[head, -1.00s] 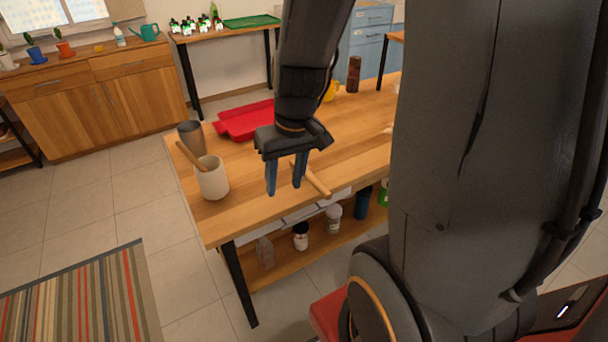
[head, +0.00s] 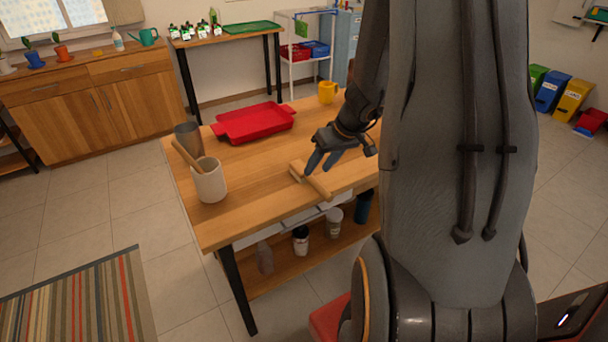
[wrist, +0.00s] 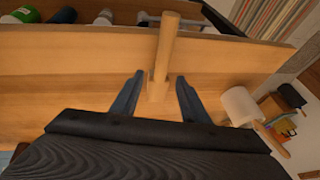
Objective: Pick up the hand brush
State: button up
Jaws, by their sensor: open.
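The hand brush (head: 315,183) is light wood and lies on the wooden table near its front edge. In the wrist view the hand brush (wrist: 164,55) has its handle pointing up the picture, over the table edge. Its wider end sits between my fingertips. My gripper (head: 319,163) is open and close to the brush's wider end in the head view. In the wrist view my gripper (wrist: 157,92) has its two blue-grey fingers on either side of the brush, with gaps to it. The bristles cannot be made out.
On the table (head: 255,200) stand a white crock (head: 210,185) holding a wooden utensil, a grey-brown cup (head: 187,138), a red tray (head: 255,122) and a yellow mug (head: 327,92). Jars stand on the shelf below. The tabletop between crock and brush is clear.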

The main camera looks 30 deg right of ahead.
aim_at(312, 176)
jog(key=shift+p+x, duration=0.45)
jog(key=shift+x, duration=1.95)
jog(key=shift+a, duration=0.1)
grip_shut()
notch_tip(312, 176, up, 10)
jog(key=c, duration=0.9)
grip_release()
jog(key=shift+a, duration=0.1)
jog(key=shift+c, duration=0.6)
